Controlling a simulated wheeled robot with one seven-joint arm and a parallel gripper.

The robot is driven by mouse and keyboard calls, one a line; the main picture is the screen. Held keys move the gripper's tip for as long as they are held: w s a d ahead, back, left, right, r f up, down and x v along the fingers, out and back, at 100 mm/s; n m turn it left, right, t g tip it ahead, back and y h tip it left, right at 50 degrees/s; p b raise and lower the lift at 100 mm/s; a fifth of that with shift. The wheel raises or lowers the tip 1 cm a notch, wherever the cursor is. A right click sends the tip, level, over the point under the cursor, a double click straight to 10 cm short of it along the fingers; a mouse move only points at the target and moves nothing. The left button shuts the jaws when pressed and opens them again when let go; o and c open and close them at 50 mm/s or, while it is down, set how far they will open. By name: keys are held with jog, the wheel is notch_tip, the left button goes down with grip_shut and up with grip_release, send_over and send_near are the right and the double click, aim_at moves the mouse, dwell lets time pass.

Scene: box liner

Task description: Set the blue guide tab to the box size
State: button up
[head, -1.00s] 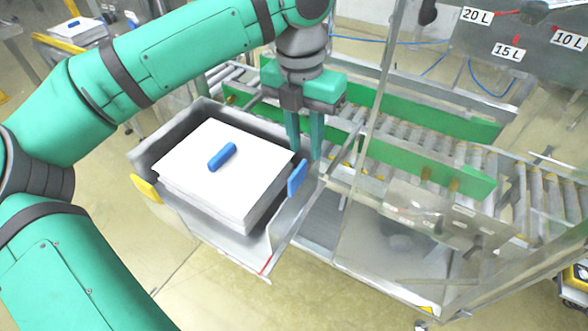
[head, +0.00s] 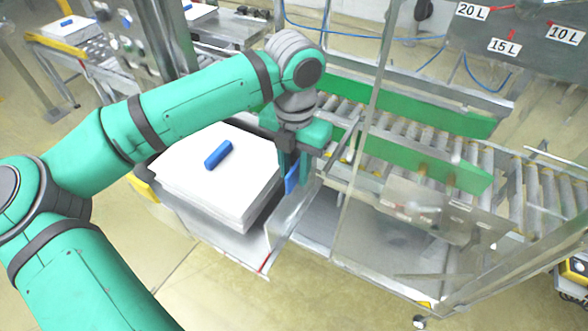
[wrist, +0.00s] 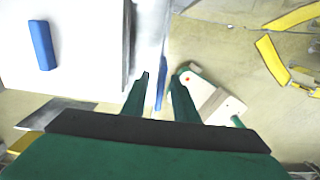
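The blue guide tab (head: 292,181) stands on the right side of the sheet tray, partly hidden by my gripper in the head view. It also shows as a narrow blue strip in the wrist view (wrist: 160,97). My gripper (head: 293,176) points down at the tab. In the wrist view its two fingers (wrist: 160,80) are apart, with the tab in the gap between them. I see a gap beside the tab, and no clear grip on it.
A white sheet stack (head: 240,190) with a blue block (head: 218,155) on top lies left of my gripper. A yellow tab (head: 143,188) is at the tray's left. A roller conveyor with green side rails (head: 440,165) and a clear-walled frame stand right. Signs read 20 L (head: 473,10), 15 L (head: 504,46), 10 L (head: 567,33).

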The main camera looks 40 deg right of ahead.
jog(key=shift+f, duration=0.15)
jog(key=shift+s, duration=0.15)
jog(key=c, duration=0.6)
grip_shut()
dwell(0.7)
